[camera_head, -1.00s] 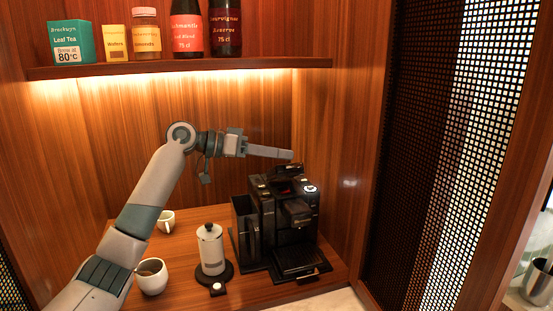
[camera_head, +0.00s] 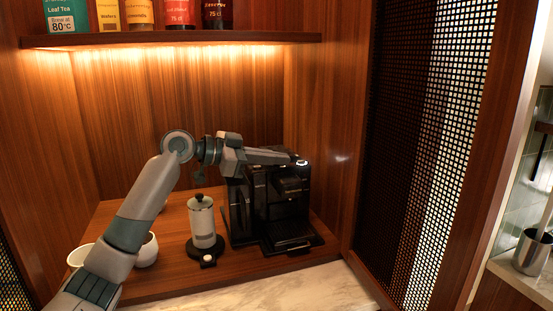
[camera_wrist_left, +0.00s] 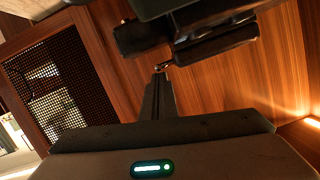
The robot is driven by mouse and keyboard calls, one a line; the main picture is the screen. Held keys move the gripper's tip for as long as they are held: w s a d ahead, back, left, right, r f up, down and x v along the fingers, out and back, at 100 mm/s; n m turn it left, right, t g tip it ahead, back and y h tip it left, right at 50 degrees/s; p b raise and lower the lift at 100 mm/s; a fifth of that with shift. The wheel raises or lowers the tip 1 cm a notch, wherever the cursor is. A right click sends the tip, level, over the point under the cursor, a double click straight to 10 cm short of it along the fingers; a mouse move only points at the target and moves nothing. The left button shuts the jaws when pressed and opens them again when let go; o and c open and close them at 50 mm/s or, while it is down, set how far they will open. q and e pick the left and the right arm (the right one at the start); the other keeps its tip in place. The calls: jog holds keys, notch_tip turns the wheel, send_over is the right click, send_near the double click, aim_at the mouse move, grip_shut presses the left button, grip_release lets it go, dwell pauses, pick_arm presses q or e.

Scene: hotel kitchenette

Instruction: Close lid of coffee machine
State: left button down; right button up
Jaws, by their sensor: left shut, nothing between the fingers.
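The black coffee machine (camera_head: 268,212) stands on the wooden counter at the centre right of the head view. My left gripper (camera_head: 292,158) is shut and empty, with its fingers stretched to the right across the machine's top. The gripper hides most of the top, so I cannot tell how far the lid is open or whether the fingers touch it. In the left wrist view, the shut fingers (camera_wrist_left: 160,80) point toward dark parts of the machine (camera_wrist_left: 150,38) at the top of the picture. My right gripper is in neither view.
A white French press (camera_head: 202,222) stands left of the machine on a dark round base. White cups (camera_head: 148,252) sit farther left, partly behind my arm. A shelf (camera_head: 180,39) with packages and bottles runs above. A wooden side wall (camera_head: 325,150) rises close right of the machine.

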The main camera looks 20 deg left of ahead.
pick_arm(q)
jog(key=shift+f, duration=0.2)
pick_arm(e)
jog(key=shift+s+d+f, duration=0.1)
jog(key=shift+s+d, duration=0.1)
